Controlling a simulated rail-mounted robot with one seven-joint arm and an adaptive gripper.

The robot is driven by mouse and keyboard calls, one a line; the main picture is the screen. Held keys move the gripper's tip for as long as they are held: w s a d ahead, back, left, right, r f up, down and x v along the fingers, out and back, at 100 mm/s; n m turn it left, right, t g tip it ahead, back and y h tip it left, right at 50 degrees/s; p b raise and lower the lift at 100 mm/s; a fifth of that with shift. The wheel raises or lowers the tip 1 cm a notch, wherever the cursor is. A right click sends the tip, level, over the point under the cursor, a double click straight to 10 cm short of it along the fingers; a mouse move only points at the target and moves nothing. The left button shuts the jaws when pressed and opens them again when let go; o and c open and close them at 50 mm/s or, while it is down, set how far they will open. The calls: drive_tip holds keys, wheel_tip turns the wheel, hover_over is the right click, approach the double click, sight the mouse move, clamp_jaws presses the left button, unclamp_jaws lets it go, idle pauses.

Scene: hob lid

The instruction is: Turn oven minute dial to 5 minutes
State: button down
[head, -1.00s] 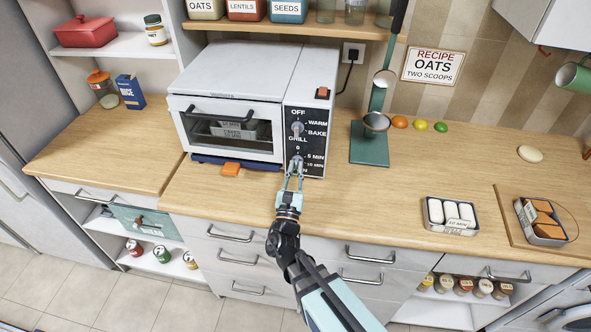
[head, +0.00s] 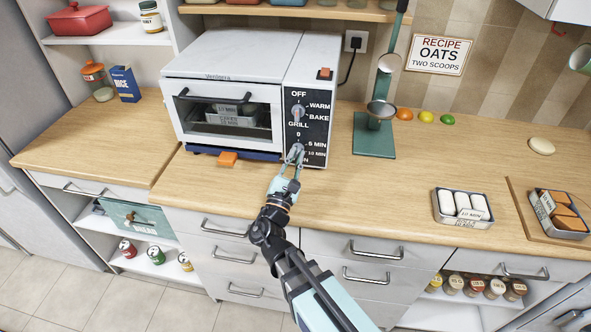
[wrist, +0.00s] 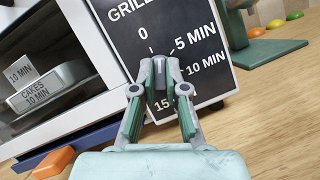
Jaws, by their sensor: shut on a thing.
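The white toaster oven (head: 232,60) stands on the counter with a black control panel (head: 318,132) on its right side. The minute dial (head: 297,149) is the lower knob, marked 0, 5, 10 and 15 MIN. My gripper (wrist: 159,75) is shut on the dial, one fingertip on each side. In the wrist view the dial (wrist: 159,66) has a pale pointer line that appears to lie between the 0 mark and the 5 MIN mark. The fingers hide part of the dial's sides and part of the 15 MIN label.
The upper function knob (head: 297,112) sits just above the minute dial. A green stand (head: 374,140) with a metal cup is right of the panel. The counter front there is clear.

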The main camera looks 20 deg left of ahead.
drive_tip(key=m+h+b, duration=0.1)
drive_tip(key=m+b, duration=0.1)
drive_tip(key=m+g+h+b, duration=0.1)
drive_tip(key=m+b, duration=0.1)
drive_tip(key=m, duration=0.1)
drive_tip(key=shift+a+f, duration=0.1)
drive_tip(key=shift+f, duration=0.1)
drive_tip(key=shift+r+m+g+h+b, duration=0.15)
drive_tip(key=shift+m+g+h+b, duration=0.2)
drive_tip(key=shift+m+b, duration=0.55)
drive_tip(key=shift+r+m+g+h+b, duration=0.15)
drive_tip(key=shift+m+g+h+b, duration=0.35)
drive_tip(key=shift+m, duration=0.7)
drive_tip(key=c, duration=1.2)
unclamp_jaws()
drive_tip(key=v, duration=1.2)
drive_tip(key=shift+f, duration=0.1)
